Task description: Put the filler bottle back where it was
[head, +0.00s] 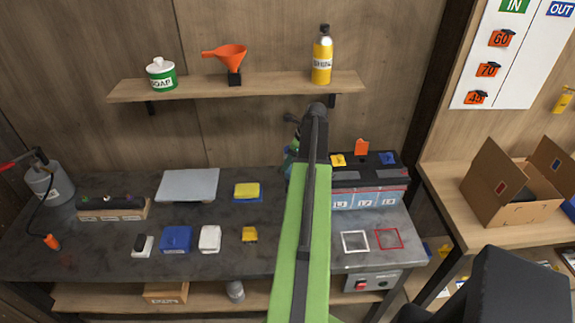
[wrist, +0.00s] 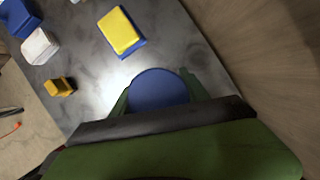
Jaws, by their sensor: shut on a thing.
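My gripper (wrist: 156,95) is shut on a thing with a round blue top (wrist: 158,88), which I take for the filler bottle. The wrist view looks down on this top, between the green fingers; its sides and label are hidden. In the head view, my gripper (head: 292,152) is mostly behind my green arm, in front of the back wall and above the rear of the dark bench. Only a sliver of blue-green shows there. I cannot tell whether the held thing touches the bench.
A yellow-and-blue sponge (head: 247,191) lies left of my arm. A numbered bin box (head: 368,198) stands right.

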